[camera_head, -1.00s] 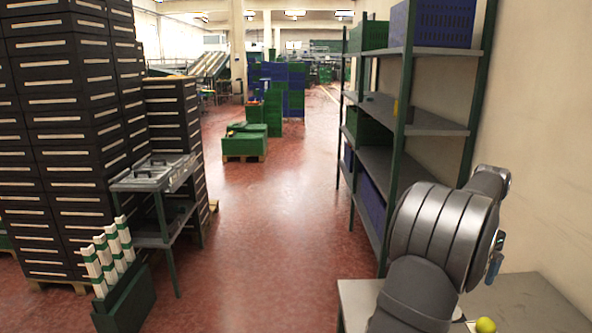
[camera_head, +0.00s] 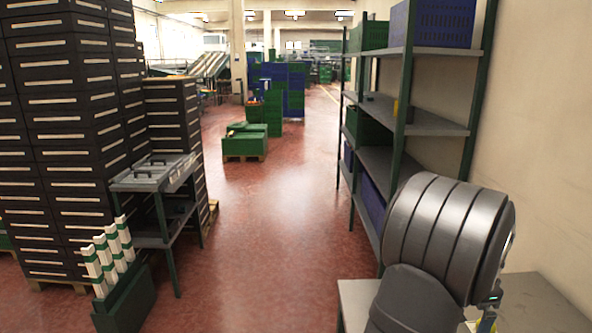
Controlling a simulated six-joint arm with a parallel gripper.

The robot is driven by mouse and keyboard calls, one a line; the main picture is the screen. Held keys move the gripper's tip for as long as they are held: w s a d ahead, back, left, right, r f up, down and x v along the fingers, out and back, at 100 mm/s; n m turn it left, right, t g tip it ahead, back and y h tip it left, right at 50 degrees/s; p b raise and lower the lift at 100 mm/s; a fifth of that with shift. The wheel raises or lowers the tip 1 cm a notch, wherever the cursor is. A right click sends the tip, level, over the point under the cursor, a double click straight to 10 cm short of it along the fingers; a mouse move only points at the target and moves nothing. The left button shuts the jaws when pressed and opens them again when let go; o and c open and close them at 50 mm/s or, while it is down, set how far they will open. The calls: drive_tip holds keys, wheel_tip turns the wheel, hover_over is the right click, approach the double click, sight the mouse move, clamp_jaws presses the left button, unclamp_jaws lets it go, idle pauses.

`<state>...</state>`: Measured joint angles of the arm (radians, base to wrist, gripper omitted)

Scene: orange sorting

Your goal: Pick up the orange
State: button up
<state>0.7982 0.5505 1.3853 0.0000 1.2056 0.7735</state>
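My gripper (camera_head: 491,307) is mostly hidden behind my thick grey arm link; only a small part shows, right at the fruit in the picture. Its fingertips are not clear. I cannot tell whether it touches the fruit, or whether it is open or shut.
The grey table (camera_head: 545,300) is at the lower right, beside a pale wall. A metal shelf unit (camera_head: 425,120) with blue and green crates stands behind it. Black crate stacks (camera_head: 65,150) and a small grey stand (camera_head: 155,175) are at the left. Red floor lies open between.

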drive_tip(key=shift+f, duration=0.55)
drive_tip(key=c, duration=0.6)
drive_tip(key=shift+o, duration=0.2)
drive_tip(key=shift+m, duration=0.7)
wheel_tip(320, 180, down, 8)
drive_tip(key=shift+s+f, duration=0.1)
drive_tip(key=shift+f, duration=3.15)
